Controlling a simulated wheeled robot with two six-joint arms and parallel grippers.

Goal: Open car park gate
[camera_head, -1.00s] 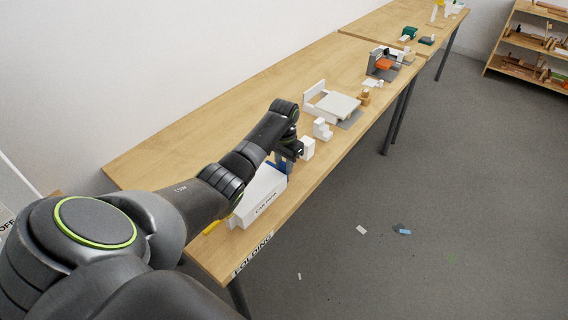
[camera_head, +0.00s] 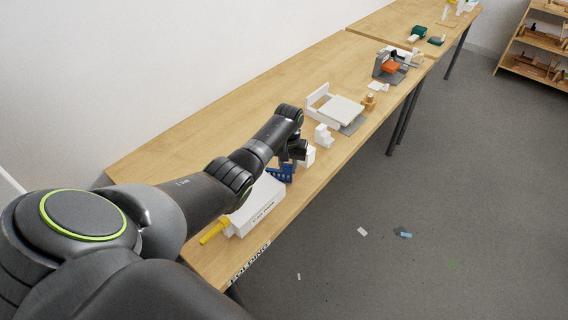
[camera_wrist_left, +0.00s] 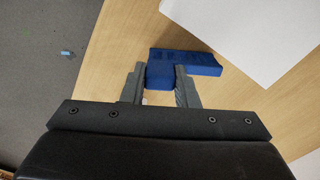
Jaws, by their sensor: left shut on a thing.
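A blue slatted gate (camera_head: 282,174) stands at the box's far right end. My left gripper (camera_head: 289,160) is over the gate. In the left wrist view the blue gate (camera_wrist_left: 200,62) has a block between my two grey fingertips (camera_wrist_left: 159,70), and the fingers are shut on it. The white box (camera_wrist_left: 235,30) is to the right there, apart from the fingers. Part of the gate is hidden by the gripper in the head view. My right gripper is not seen.
A yellow rod (camera_head: 213,232) sticks out at the box's near left end. Small white blocks (camera_head: 323,137) and a white model with a flat deck (camera_head: 338,110) stand farther along the table. The table's left side (camera_head: 200,140) is clear.

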